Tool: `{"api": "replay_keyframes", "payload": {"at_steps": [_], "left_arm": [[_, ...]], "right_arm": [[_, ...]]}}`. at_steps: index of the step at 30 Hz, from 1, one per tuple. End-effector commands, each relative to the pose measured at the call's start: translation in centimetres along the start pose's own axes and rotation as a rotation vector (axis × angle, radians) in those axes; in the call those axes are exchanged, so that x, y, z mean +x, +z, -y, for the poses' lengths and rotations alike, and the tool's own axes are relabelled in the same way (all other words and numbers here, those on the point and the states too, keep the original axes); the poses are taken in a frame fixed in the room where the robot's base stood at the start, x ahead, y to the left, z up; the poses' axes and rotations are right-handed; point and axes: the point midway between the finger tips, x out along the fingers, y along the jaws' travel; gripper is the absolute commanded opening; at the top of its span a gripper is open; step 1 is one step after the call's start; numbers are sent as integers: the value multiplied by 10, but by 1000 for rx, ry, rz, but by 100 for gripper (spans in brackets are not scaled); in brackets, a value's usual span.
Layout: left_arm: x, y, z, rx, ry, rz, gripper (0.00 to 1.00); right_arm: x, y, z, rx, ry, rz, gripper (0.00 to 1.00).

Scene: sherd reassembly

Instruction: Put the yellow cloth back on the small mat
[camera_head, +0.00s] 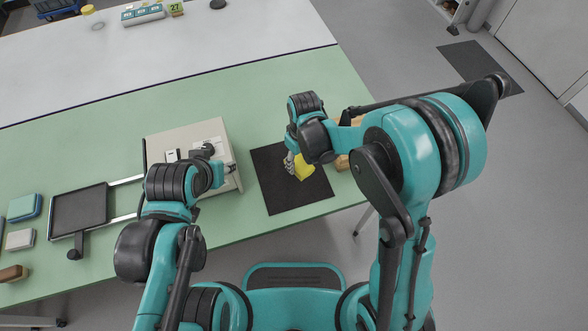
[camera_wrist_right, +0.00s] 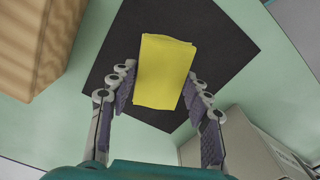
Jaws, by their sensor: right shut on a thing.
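The yellow cloth (camera_head: 305,168) is a folded pad over the small dark mat (camera_head: 284,199) on the green table. It also shows in the right wrist view (camera_wrist_right: 165,72), with the dark mat (camera_wrist_right: 225,45) behind it. My right gripper (camera_wrist_right: 160,85) is shut on the cloth, one finger at each side. I cannot tell whether the cloth touches the mat. In the head view my right gripper (camera_head: 290,164) is partly hidden by its own wrist. My left gripper (camera_head: 228,169) is at the right side of a beige box; its fingers are too small to read.
The beige box (camera_head: 190,133) stands left of the mat. A wooden block (camera_wrist_right: 35,40) stands close beside the mat, mostly behind my right arm in the head view. A black tray (camera_head: 79,209) and several small items lie at the left. The table edge is close to the mat.

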Motion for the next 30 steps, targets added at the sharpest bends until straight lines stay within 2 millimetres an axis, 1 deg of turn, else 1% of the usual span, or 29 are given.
{"api": "replay_keyframes", "payload": {"at_steps": [1,3,8,15,16,17,21,22,23,24,30], "left_arm": [[4,3,0,0,0,0,40],[5,4,0,0,0,0,40],[8,5,0,0,0,0,40],[22,16,0,0,0,0,40],[23,16,0,0,0,0,40],[22,16,0,0,0,0,40],[21,15,0,0,0,0,40],[21,15,0,0,0,0,40],[21,15,0,0,0,0,40],[21,15,0,0,0,0,40],[21,15,0,0,0,0,40]], "right_arm": [[7,-7,4,-3,0,0,7],[10,-13,7,-2,0,0,7],[17,-17,9,0,1,0,7],[52,-16,8,0,1,0,7],[54,-16,8,0,1,0,8],[54,-16,8,0,1,0,4],[52,-16,8,-1,1,1,3],[52,-16,8,-1,0,1,51],[52,-16,8,-1,1,1,59],[52,-16,8,-1,1,1,69],[52,-16,8,-1,1,0,69]]}}
